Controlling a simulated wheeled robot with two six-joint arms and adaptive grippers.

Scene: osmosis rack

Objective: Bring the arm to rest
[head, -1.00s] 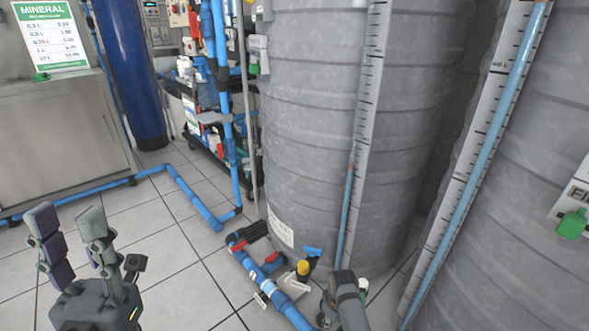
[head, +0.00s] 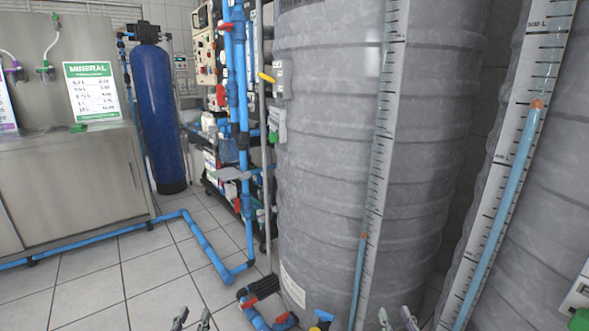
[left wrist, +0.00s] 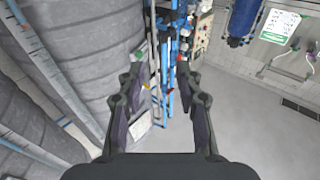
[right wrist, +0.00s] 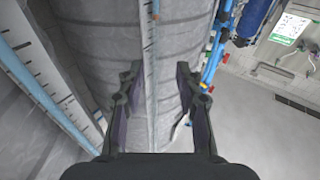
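My left gripper (head: 192,320) shows only its fingertips at the bottom edge of the head view. In the left wrist view its two fingers (left wrist: 160,115) stand wide apart with nothing between them. My right gripper (head: 397,319) also shows only its tips at the bottom edge of the head view, further right. In the right wrist view its fingers (right wrist: 157,100) are apart and empty. Neither gripper touches anything that I can see. The rest of both arms is out of the head view.
A large grey tank (head: 325,150) with a level scale stands ahead, and a second tank (head: 545,180) stands at right. Blue floor pipes (head: 205,243) run left to a steel cabinet (head: 75,180). A blue cylinder (head: 160,115) stands behind. The tiled floor (head: 100,280) at left is clear.

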